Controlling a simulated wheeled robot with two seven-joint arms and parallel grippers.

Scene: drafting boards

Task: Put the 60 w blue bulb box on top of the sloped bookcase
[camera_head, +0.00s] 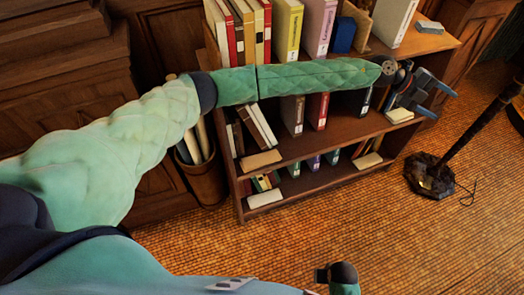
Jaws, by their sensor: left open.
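The wooden bookcase (422,44) stands in the upper middle, with books on its top and shelves. A small blue-grey box (430,27) lies at the right end of its top. A darker blue block (343,35) stands among the books on top. I cannot read a 60 w label on either, so I cannot tell which is the bulb box. My left arm reaches across the front of the bookcase. My left gripper (441,101) is open, with nothing seen between its fingers, just off the bookcase's right end. My right gripper is out of view.
A dark stand with a heavy base (430,175) is on the floor at the right, with a cord beside it. A bin (203,182) with rolls stands left of the bookcase. Wooden cabinets (60,70) are at the left. The woven floor (400,240) in front is clear.

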